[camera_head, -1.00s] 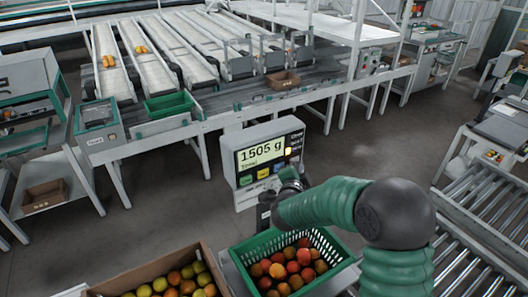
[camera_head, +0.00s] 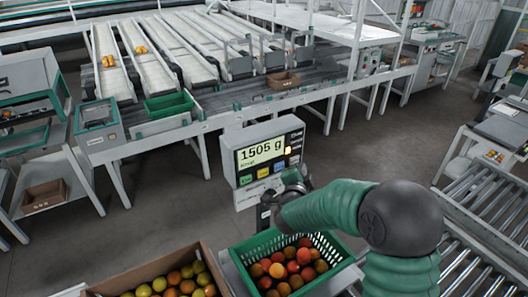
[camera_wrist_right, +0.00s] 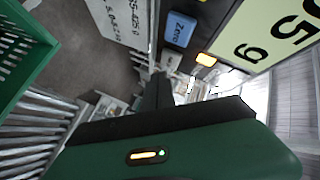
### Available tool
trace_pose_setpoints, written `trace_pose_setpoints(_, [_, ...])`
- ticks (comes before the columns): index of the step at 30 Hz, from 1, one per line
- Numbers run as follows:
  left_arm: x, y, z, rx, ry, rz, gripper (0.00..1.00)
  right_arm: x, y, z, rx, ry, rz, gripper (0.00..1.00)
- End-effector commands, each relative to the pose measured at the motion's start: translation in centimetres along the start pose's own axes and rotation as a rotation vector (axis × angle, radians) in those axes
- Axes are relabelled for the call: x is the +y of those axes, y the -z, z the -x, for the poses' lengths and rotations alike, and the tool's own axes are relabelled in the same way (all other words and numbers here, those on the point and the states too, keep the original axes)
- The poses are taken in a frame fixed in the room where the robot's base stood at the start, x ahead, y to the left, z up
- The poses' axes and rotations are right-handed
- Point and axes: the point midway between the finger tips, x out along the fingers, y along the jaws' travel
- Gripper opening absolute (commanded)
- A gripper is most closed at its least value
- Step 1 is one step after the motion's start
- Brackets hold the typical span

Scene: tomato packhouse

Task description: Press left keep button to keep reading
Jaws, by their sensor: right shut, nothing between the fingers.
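The scale's display head (camera_head: 268,135) stands upright in the middle of the head view and reads 1505 g. Under the screen are a green button (camera_head: 246,180) at the left, a yellow one (camera_head: 263,173) and a blue one (camera_head: 279,168). The green button's label is too small to read. In the right wrist view the blue button (camera_wrist_right: 180,29) reads "Zero". My right gripper (camera_head: 293,176) is shut and empty, in front of the panel's lower right. Its dark fingers (camera_wrist_right: 157,92) point toward the panel, apart from the blue button. My left gripper is out of view.
An orange lamp (camera_head: 288,150) glows beside the screen. A green crate of tomatoes (camera_head: 243,251) stands below the display, left of my right forearm. A cardboard box of tomatoes (camera_head: 112,286) is at the lower left. A roller conveyor (camera_head: 478,222) lies at the right.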

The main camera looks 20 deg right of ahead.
Motion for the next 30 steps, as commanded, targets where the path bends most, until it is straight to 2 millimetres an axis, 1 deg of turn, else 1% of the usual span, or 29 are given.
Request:
trace_pose_setpoints(5, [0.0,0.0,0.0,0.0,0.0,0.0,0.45,0.0,0.0,0.0,0.0,0.0,0.0,0.0])
trace_pose_setpoints(8, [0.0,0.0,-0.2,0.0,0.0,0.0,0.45,0.3,0.3,0.4,0.001,0.001,0.0,0.0])
trace_pose_setpoints(21, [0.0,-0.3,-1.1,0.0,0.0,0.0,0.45,2.9,2.9,3.9,0.001,0.001,0.001,0.0])
trace_pose_setpoints(30, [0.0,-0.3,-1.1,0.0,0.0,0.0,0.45,3.0,3.0,4.1,0.0,0.0,0.0,0.0])
